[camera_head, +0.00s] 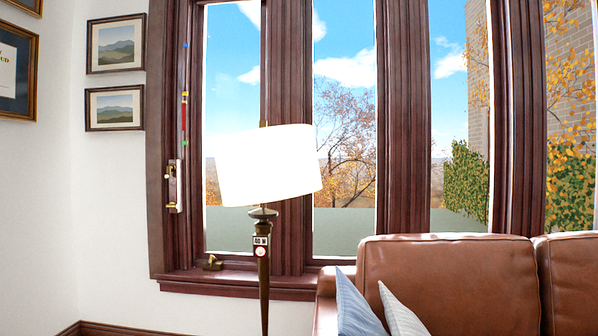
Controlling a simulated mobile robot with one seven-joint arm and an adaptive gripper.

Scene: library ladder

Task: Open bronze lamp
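A floor lamp stands before the window, left of the sofa. Its white drum shade (268,166) looks tilted. Below the shade is a dark bronze-coloured lamp pole (264,285), with a small label reading "40 W" and a red round mark (261,252) near its top. The lower pole and the base lie below the picture edge. The shade is plain bright white, and I cannot tell whether the lamp is lit. My gripper is not in view.
A brown leather sofa (450,275) with a blue cushion (355,305) and a grey one (402,312) fills the lower right. A dark wooden window frame (403,120) stands behind. Framed pictures (115,108) hang on the left wall.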

